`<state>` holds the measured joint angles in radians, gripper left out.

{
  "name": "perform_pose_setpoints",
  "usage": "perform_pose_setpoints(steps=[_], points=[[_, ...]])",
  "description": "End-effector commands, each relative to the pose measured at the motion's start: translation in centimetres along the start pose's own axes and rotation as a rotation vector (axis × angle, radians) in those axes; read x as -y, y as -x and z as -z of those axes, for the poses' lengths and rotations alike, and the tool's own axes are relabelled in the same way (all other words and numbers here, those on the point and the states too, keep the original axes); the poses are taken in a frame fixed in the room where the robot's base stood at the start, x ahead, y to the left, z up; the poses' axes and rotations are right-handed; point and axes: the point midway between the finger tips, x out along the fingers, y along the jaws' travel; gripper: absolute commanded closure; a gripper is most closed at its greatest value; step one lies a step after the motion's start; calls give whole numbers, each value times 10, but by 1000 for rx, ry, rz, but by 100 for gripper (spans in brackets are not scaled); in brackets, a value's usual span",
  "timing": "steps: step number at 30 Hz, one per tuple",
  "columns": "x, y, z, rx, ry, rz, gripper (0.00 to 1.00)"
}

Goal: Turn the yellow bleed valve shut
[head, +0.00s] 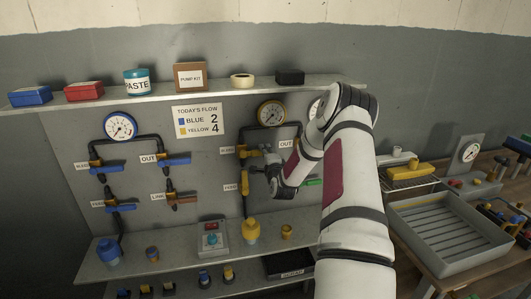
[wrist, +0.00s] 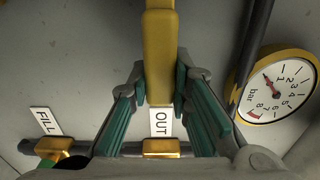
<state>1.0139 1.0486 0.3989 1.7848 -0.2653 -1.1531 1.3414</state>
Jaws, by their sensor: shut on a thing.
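The yellow bleed valve (head: 249,153) is on the right half of the panel, below the yellow-rimmed gauge (head: 271,113). Its lever points sideways to the right in the head view. In the wrist view the yellow lever (wrist: 158,45) runs down from the top edge, its end between my green-padded fingers. My gripper (wrist: 160,85) is shut on the lever near its free end. In the head view my gripper (head: 268,160) is small and partly hidden by its own wrist. The gauge also shows in the wrist view (wrist: 280,85).
A yellow feed valve (head: 243,185) sits just below. In the wrist view the OUT label (wrist: 161,122) and FILL label (wrist: 45,121) lie behind my fingers. My arm hides part of the right panel. A yellow bottle (head: 251,231) stands on the shelf below.

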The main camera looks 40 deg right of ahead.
Motion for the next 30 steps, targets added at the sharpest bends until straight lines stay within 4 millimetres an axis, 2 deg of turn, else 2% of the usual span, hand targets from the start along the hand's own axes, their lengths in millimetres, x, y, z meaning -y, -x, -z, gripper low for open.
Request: perform_pose_setpoints(steps=[5, 6, 9, 21, 26, 30], points=[[-2, 0, 1, -3, -4, -4, 100], [-2, 0, 1, -3, -4, -4, 79], [-2, 0, 1, -2, -3, -4, 60], [-1, 6, 0, -1, -1, -2, 60], [-1, 29, 1, -1, -2, -5, 60], [-2, 58, 0, 0, -2, -6, 60]])
